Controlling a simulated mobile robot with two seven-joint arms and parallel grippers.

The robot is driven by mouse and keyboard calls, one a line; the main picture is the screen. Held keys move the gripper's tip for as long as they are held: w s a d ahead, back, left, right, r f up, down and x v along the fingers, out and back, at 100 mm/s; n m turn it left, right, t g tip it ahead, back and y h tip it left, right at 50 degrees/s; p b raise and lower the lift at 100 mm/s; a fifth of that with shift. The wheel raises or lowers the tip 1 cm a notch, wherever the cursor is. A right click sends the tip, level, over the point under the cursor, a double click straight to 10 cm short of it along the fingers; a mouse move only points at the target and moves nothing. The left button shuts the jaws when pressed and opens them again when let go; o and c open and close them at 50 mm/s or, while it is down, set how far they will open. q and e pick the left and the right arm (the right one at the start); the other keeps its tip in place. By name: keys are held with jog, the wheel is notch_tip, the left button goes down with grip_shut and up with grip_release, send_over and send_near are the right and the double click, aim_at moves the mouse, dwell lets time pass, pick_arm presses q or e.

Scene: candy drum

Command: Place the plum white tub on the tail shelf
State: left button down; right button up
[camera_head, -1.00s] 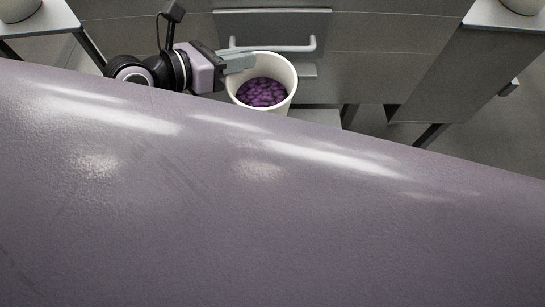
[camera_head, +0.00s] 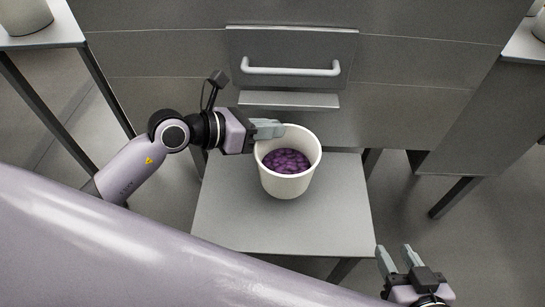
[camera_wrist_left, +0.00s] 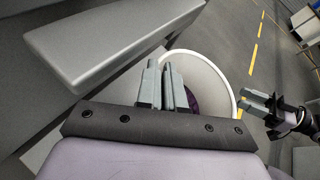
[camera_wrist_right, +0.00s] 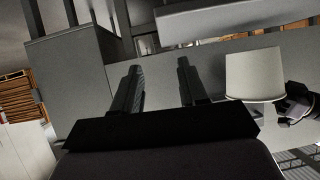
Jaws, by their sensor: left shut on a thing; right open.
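A white tub (camera_head: 291,186) full of plum-purple pieces is upright in the middle of the head view. My left gripper (camera_head: 270,129) is shut on its left rim; the left wrist view shows the fingers (camera_wrist_left: 164,80) at the tub's round rim (camera_wrist_left: 236,95). A grey shelf (camera_head: 225,222) lies under the tub in the head view; I cannot tell whether the tub touches it, or whether this is the tail shelf. My right gripper (camera_head: 398,258) is open and empty at the lower right. The tub also shows in the right wrist view (camera_wrist_right: 253,74).
A grey cabinet front with a bar handle (camera_head: 290,71) and a small ledge (camera_head: 289,100) stands behind the tub. Side shelves at the far left (camera_head: 60,30) and far right (camera_head: 527,46) each hold pale tubs. My own arm fills the lower left.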

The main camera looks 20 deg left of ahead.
aim_at(270, 146)
pick_arm(q)
notch_tip(270, 146, down, 4)
jog(key=shift+f+b, duration=0.25)
jog(key=shift+b, duration=0.65)
jog(key=shift+f, duration=0.45)
pick_arm(e)
jog(key=shift+w+a+f+m+y, duration=0.2)
jog(key=shift+a+y, duration=0.1)
jog(key=shift+a, duration=0.15)
jog(key=shift+w+a+f+m+y, duration=0.15)
jog(key=shift+a+y, duration=0.15)
jog(key=shift+a, duration=0.15)
pick_arm(q)
jog(key=c, duration=1.3)
grip_release()
jog(key=shift+f, duration=0.1)
